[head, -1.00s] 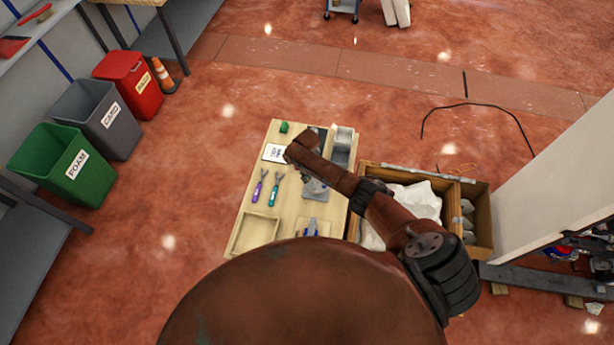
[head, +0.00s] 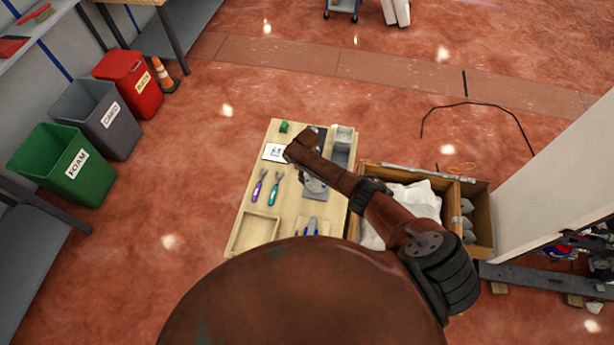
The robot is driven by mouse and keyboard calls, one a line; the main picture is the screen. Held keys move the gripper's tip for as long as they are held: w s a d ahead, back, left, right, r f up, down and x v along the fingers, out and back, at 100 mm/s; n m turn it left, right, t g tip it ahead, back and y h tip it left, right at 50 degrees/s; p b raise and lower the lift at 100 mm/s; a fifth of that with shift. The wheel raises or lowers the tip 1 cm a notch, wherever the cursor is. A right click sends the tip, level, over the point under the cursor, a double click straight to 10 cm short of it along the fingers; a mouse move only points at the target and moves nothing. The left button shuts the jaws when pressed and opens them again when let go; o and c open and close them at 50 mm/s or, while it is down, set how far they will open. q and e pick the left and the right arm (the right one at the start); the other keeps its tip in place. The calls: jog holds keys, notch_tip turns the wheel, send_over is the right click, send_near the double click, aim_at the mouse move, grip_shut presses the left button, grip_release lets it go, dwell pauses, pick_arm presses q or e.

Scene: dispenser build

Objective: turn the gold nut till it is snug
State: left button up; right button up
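The gold nut is not visible in the head view; my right arm (head: 350,185) covers part of the work board. My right arm reaches in from the lower right over the wooden board (head: 257,197). My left gripper is not in view.
On the board lie purple pliers (head: 258,190), teal pliers (head: 274,190), a white card (head: 275,152), a green block (head: 284,127) and a grey bin (head: 342,145). An open crate with white material (head: 415,198) stands to the right.

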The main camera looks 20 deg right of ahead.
aim_at(307, 178)
notch_tip(307, 178, up, 12)
dwell(0.6)
jog(key=shift+d, duration=0.1)
dwell(0.4)
